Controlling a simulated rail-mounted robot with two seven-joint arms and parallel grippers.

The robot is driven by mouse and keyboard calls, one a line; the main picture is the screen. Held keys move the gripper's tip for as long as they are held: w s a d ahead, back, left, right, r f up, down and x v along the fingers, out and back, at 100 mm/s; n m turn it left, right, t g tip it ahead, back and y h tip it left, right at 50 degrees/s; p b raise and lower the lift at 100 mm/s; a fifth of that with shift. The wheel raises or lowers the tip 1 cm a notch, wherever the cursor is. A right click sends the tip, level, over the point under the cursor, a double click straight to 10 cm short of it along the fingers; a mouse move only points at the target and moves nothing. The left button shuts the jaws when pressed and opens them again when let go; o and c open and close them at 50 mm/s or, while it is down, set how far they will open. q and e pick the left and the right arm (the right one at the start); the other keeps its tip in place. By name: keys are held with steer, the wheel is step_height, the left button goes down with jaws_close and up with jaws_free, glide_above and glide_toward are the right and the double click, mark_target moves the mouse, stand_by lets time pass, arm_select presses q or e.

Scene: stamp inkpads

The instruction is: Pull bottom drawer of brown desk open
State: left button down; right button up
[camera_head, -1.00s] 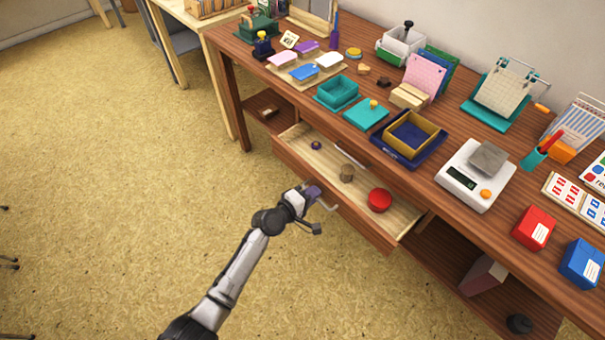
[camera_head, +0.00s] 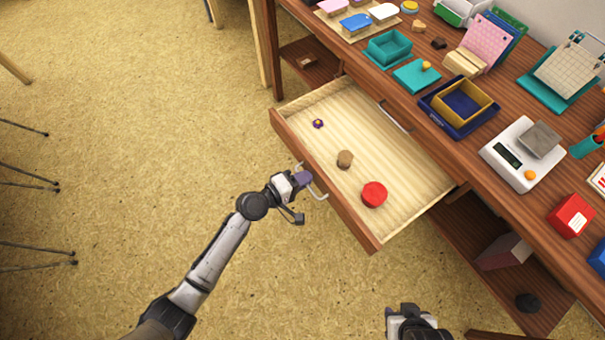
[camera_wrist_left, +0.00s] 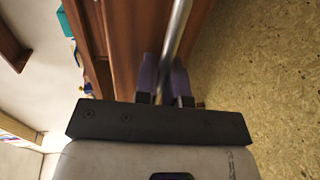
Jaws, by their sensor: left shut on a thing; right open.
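The brown desk (camera_head: 330,39) stands at the upper right in the head view. Its drawer (camera_head: 420,150) is pulled well out and shows a pale wooden inside. A small purple item (camera_head: 318,123), a brown cork-like cylinder (camera_head: 345,159) and a red round item (camera_head: 374,194) lie in it. My left gripper (camera_head: 309,182) is at the metal handle (camera_head: 322,196) on the drawer front. In the left wrist view its purple fingers (camera_wrist_left: 163,85) are shut on the handle bar (camera_wrist_left: 176,40). My right gripper (camera_head: 408,312) shows at the bottom edge, away from the desk, touching nothing visible.
A white scale (camera_head: 521,150), a navy tray with a yellow box (camera_head: 462,104) and teal boxes (camera_head: 390,50) stand on the desktop. A lower shelf (camera_head: 490,270) holds a box and a dark item. Chair legs (camera_head: 50,262) are at the left. Floor before the drawer is clear.

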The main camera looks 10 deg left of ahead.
stand_by(0.3)
arm_select(q)
steer(key=c, duration=1.5)
jaws_free()
steer(key=p+v, duration=0.3)
steer(key=v, duration=1.1)
steer(key=shift+d, duration=0.1)
